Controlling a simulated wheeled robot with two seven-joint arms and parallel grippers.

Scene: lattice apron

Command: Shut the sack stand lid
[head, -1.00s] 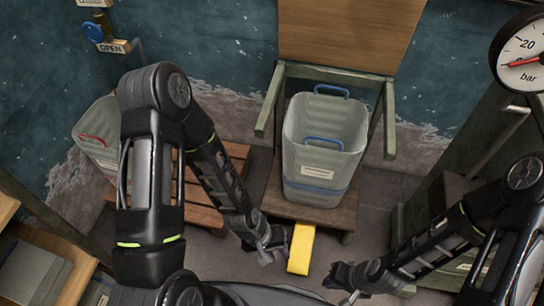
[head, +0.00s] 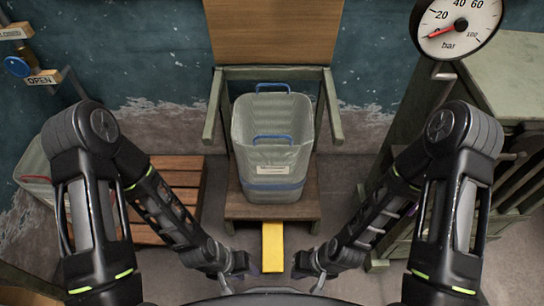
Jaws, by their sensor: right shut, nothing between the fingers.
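The sack stand has a green frame (head: 213,112) and a wooden base (head: 232,207). Its flat wooden lid (head: 272,32) stands raised behind the frame, its top edge out of view. A grey-green sack (head: 273,150) with blue handles and a pale label sits open inside the stand. A yellow pedal (head: 272,246) sticks out at the base front. My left gripper (head: 252,266) is low, just left of the pedal; its finger gap is too small to make out. My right gripper (head: 298,268) is shut and empty, just right of the pedal. Both appear apart from the stand.
A slatted wooden pallet (head: 165,190) and another sack (head: 36,165) with a red handle are at left. A green cabinet (head: 490,100) and a pressure gauge (head: 460,25) are at right. An OPEN sign (head: 43,78) and blue knob (head: 17,66) are on the left wall.

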